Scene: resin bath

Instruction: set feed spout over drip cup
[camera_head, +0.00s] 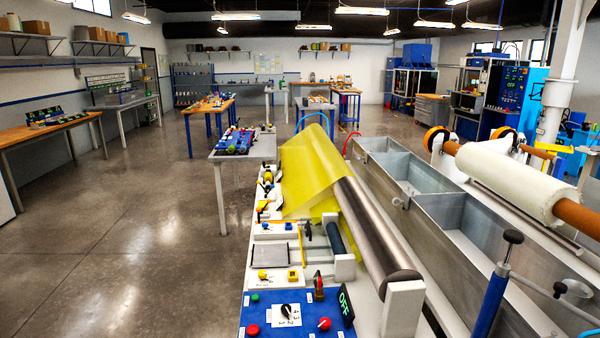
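Neither of my grippers is in view. At the lower right, a blue upright post (490,305) with a black knob on top stands by the metal bath (465,220). Beside it, a grey curved pipe (580,292) with a dark end runs to the right edge; it may be the feed spout, but I cannot tell for sure. I cannot make out a drip cup. The right part of the pipe is cut off by the picture edge.
A steel roller (375,235) with yellow sheet (312,170) lies left of the bath. A blue control panel (290,315) with knobs and an OFF sign is at the front. A white fabric roll (510,180) lies at right. The floor (120,240) at left is clear.

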